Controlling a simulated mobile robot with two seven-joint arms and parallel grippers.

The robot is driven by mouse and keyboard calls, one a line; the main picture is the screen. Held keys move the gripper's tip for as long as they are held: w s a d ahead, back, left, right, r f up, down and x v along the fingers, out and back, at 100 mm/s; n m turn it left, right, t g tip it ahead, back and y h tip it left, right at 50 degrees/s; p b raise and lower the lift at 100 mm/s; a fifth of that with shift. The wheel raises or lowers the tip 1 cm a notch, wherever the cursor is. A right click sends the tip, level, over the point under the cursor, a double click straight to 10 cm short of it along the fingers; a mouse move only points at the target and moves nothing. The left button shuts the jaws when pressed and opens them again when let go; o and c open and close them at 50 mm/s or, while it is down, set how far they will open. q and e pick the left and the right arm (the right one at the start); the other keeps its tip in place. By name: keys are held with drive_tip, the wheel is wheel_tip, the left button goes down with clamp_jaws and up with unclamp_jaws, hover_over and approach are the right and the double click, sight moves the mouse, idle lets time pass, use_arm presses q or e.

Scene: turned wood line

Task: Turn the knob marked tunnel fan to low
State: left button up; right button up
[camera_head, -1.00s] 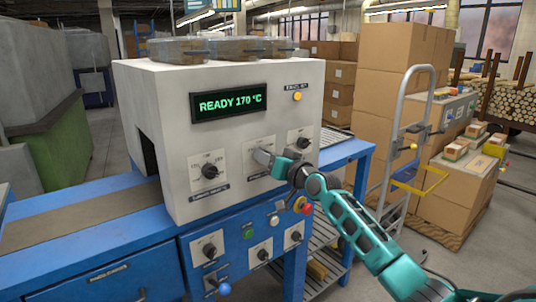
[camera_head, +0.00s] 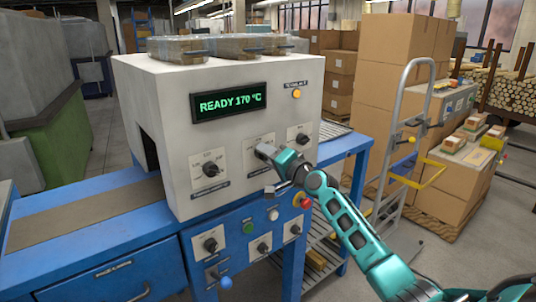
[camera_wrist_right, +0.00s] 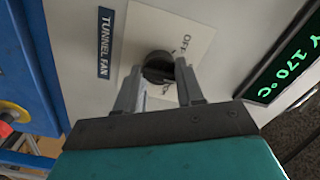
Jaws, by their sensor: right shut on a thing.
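The tunnel fan knob (camera_wrist_right: 158,68) is black and sits on a white plate with "OFF" and other partly hidden lettering. A blue label reading "TUNNEL FAN" (camera_wrist_right: 105,43) is beside the plate in the right wrist view. My right gripper (camera_wrist_right: 163,90) is shut on this knob, with one grey finger on each side of it. In the head view my right gripper (camera_head: 268,153) is at the middle knob on the front of the white machine (camera_head: 165,120) and hides most of it. My left gripper is not in view.
A knob (camera_head: 210,169) stands to the left and another (camera_head: 302,138) to the right on the same face. Below are a green button (camera_head: 248,227), a red emergency button (camera_head: 305,203) and lower knobs. Stacked cartons (camera_head: 400,70) and a hand truck (camera_head: 405,140) stand at right.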

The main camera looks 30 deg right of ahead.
idle(0.3)
drive_tip(key=o, duration=1)
drive_tip(key=shift+o, duration=0.2)
drive_tip(key=s+d, duration=0.1)
drive_tip(key=s, duration=1.2)
drive_tip(key=shift+p, duration=0.4)
drive_tip(key=shift+w, duration=0.1)
drive_tip(key=s+a+f+n+g, duration=0.2)
drive_tip(key=s+a+f+n, duration=0.15)
drive_tip(key=f, duration=0.45)
drive_tip(key=s+a+f+n+g, duration=0.25)
drive_tip(key=a+f, duration=0.25)
drive_tip(key=f, duration=0.3)
drive_tip(key=s+a+f+n+g+y, duration=0.1)
drive_tip(key=s+a+f+n+g, duration=0.1)
drive_tip(key=s+a+f+n, duration=0.6)
drive_tip(key=s+a+f, duration=0.4)
drive_tip(key=s+a, duration=0.2)
drive_tip(key=a, duration=0.1)
drive_tip(key=shift+s+g, duration=0.35)
